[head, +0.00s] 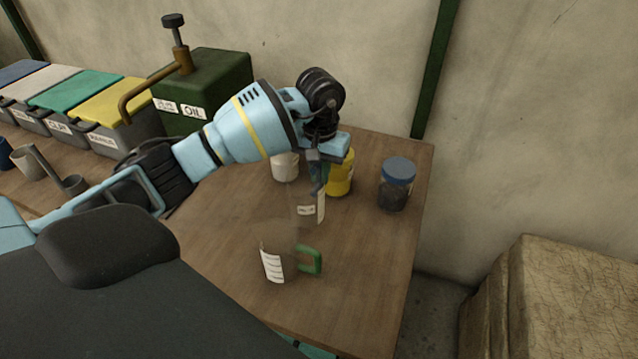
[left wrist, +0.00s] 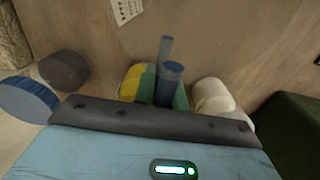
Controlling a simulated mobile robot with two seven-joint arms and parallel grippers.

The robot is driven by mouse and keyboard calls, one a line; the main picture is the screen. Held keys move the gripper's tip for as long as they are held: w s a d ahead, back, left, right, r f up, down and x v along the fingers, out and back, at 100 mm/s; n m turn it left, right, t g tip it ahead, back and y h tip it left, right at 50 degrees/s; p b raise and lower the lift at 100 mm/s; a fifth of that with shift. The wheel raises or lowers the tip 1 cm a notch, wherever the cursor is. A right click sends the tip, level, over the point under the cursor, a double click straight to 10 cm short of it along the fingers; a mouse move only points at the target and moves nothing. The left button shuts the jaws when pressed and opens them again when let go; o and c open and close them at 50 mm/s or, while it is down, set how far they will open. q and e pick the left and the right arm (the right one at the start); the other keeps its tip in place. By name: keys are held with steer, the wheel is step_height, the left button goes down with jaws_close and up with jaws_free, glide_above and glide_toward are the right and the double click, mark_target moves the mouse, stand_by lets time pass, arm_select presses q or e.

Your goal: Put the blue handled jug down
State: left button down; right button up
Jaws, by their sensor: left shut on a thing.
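My left gripper (head: 318,172) is over the wooden bench, pointing down. It is shut on the blue handle of a clear jug (head: 306,208), whose see-through body and white label show just below the jaws. The body's outline is faint, and I cannot tell whether its base touches the bench. In the left wrist view the blue handle (left wrist: 172,82) stands out past the dark gripper edge, and the jug's label (left wrist: 127,10) shows at the top. A second clear jug (head: 272,263) with a green handle stands nearer on the bench. My right gripper is not in view.
On the bench (head: 370,270), a yellow jar (head: 341,183) and a white pot (head: 285,167) stand close behind the held jug. A blue-lidded jar (head: 397,183) stands to the right. A green oil container (head: 225,80) and lidded bins (head: 115,100) are left. The bench's front right is clear.

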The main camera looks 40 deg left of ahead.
arm_select(q)
steer(key=shift+f, duration=1.85)
steer(key=shift+f, duration=0.1)
steer(key=shift+f, duration=0.15)
steer(key=c, duration=1.5)
jaws_free()
steer(key=shift+o, duration=0.2)
steer(key=shift+r, duration=0.2)
steer(key=shift+o, duration=0.4)
step_height(320, 180, up, 12)
steer(key=shift+r, duration=0.1)
